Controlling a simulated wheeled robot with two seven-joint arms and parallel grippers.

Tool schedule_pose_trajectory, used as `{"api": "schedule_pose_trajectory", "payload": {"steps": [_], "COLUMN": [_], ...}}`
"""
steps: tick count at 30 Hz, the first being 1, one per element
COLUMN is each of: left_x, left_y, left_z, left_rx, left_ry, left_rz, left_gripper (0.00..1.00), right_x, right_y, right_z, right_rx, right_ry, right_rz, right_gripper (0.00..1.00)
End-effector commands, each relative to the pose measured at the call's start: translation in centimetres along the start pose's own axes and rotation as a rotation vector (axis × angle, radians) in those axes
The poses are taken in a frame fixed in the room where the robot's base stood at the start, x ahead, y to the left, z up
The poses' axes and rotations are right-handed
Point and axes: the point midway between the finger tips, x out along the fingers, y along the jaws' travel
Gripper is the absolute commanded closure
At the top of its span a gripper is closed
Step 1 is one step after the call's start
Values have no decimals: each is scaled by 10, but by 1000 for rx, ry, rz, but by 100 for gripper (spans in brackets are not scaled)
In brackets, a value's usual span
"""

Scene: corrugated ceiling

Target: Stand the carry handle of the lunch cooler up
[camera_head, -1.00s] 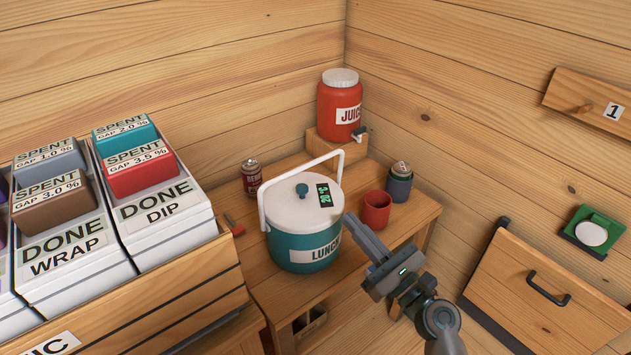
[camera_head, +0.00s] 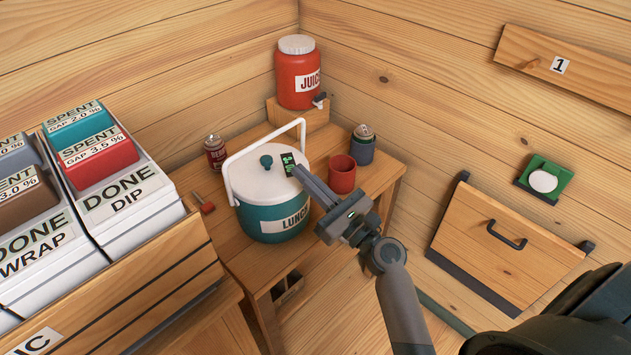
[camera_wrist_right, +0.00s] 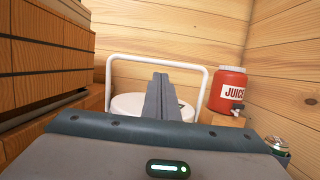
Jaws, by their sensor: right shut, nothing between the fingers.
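The lunch cooler (camera_head: 262,221) is a teal tub with a white lid and a green knob, standing on the wooden table. Its white carry handle (camera_head: 262,143) rises as an arch above the lid, toward the lid's back side. I cannot tell whether it is fully upright. In the right wrist view the handle (camera_wrist_right: 157,59) arches beyond my fingers. My right gripper (camera_head: 297,170) is shut and empty, its tips in front of the lid's right side, near the small display, apart from the handle's top bar. The fingers (camera_wrist_right: 158,78) hide part of the lid. My left gripper is not in view.
A red cup (camera_head: 342,176) and a can in a holder (camera_head: 362,148) stand right of the cooler. A red juice jug (camera_head: 298,75) stands behind on a block. A can (camera_head: 215,153) stands left. A crate of labelled boxes (camera_head: 160,265) is at left.

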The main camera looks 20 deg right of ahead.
Motion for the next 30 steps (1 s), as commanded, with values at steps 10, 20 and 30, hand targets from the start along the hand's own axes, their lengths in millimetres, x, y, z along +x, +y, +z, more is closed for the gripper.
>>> {"api": "schedule_pose_trajectory", "payload": {"steps": [10,20,30], "left_x": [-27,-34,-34], "left_y": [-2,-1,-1], "left_z": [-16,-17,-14], "left_rx": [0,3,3], "left_ry": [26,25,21], "left_rz": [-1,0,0], "left_gripper": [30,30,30], "right_x": [62,87,88], "right_y": [0,0,0], "right_z": [4,1,0], "right_rx": [2,1,0], "right_ry": [-2,-2,-1], "right_rz": [0,-1,-1], "right_gripper": [100,100,100]}}
